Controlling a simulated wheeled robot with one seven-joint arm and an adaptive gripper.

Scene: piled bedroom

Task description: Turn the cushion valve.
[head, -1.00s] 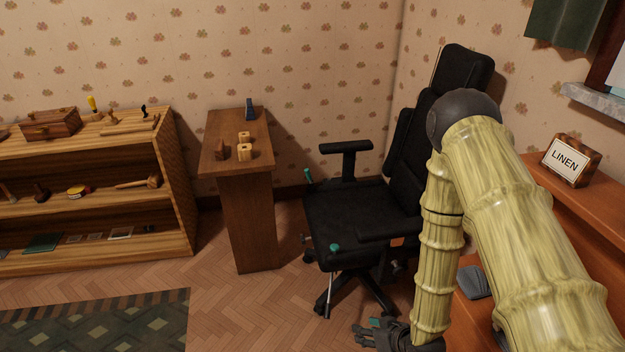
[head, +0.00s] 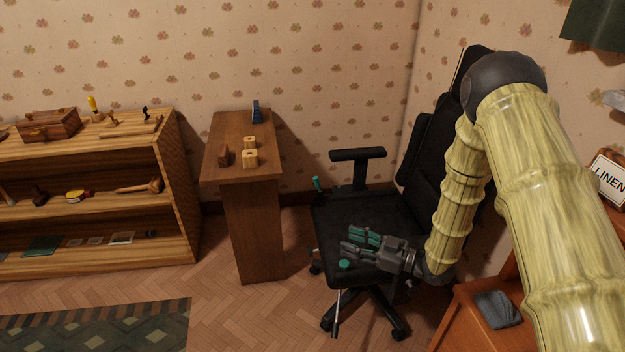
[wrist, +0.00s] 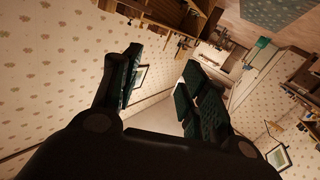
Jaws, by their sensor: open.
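A black office chair (head: 335,213) stands in the corner, with a teal round knob (head: 343,264) at the front edge of its seat and a teal-tipped lever (head: 316,184) at the left of its seat. No label shows which of these is the cushion valve. My gripper (head: 354,240) is open and empty, its fingers pointing left over the seat, close above and behind the round knob in the picture. I cannot tell whether it touches anything. In the wrist view my gripper (wrist: 160,75) is spread, and neither teal part can be made out between the fingers.
A narrow wooden stand (head: 250,225) with small blocks is left of the chair. A wooden shelf (head: 190,180) holds several tools at far left. A wooden desk (head: 465,320) with a grey item (head: 497,308) and a LINEN sign (head: 608,180) is at right. Floor in front is clear.

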